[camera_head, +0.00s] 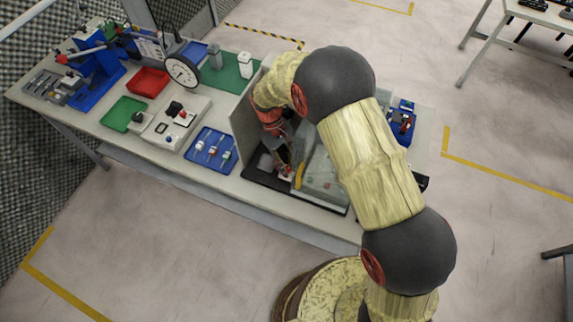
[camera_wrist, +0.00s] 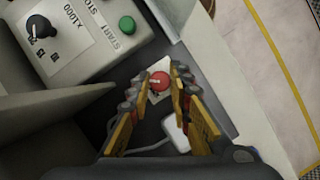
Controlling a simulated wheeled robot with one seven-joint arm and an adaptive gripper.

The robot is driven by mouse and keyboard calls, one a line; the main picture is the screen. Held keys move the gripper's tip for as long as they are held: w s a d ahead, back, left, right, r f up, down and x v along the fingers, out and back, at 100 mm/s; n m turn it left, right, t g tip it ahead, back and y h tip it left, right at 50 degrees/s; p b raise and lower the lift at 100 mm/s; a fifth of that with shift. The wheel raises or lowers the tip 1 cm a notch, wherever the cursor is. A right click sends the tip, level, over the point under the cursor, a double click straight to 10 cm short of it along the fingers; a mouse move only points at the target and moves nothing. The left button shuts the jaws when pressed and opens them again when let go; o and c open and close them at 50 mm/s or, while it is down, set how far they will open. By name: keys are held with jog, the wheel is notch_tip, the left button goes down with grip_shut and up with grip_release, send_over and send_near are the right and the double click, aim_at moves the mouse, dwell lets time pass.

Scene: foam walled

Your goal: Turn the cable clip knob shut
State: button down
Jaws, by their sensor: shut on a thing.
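The cable clip knob (camera_wrist: 159,80) is a small round red knob with a pale bar across its top, on a light square plate. My gripper (camera_wrist: 160,74) reaches down over it, with one yellow-and-dark finger on each side. The fingers are shut on the knob. In the head view my gripper (camera_head: 284,160) is down between a grey panel and a grey box, and a small red spot, likely the knob (camera_head: 287,170), shows at its tip. A white piece with a pale cable (camera_wrist: 176,132) lies between the fingers, partly hidden.
A grey control box (camera_wrist: 75,40) with a black dial and a green button (camera_wrist: 127,25) stands close by. A grey wall panel (camera_wrist: 50,115) rises at the left of the wrist view.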

dwell(0.4)
jog(key=c, duration=1.6)
grip_release()
jog(key=v, duration=1.2)
